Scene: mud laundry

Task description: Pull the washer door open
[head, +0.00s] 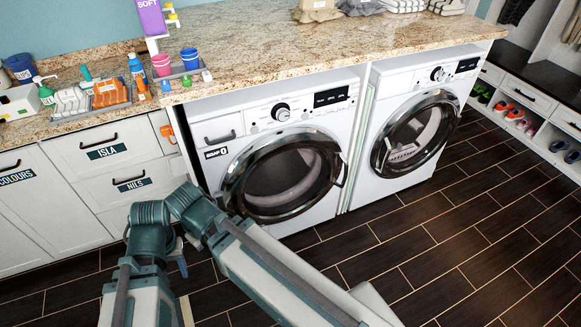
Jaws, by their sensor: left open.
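The washer (212,131) is the left of two white front loaders under the counter, with a drawer at its upper left. Its round door (285,178) has dark glass and a chrome ring and looks shut. The door handle (341,169) is on the ring's right side. My left arm rises from the bottom of the view and bends in front of the washer's lower left. My left gripper (181,262) shows only in small part beside the arm links, left of and apart from the door. It is open, and nothing shows in it. My right gripper is not in view.
A second machine (417,132) with a round door stands just right of the washer. The granite counter (270,65) overhangs both. Drawers (105,152) line the left wall. The dark tiled floor (450,240) at the right is clear. A shoe shelf (528,110) stands at the far right.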

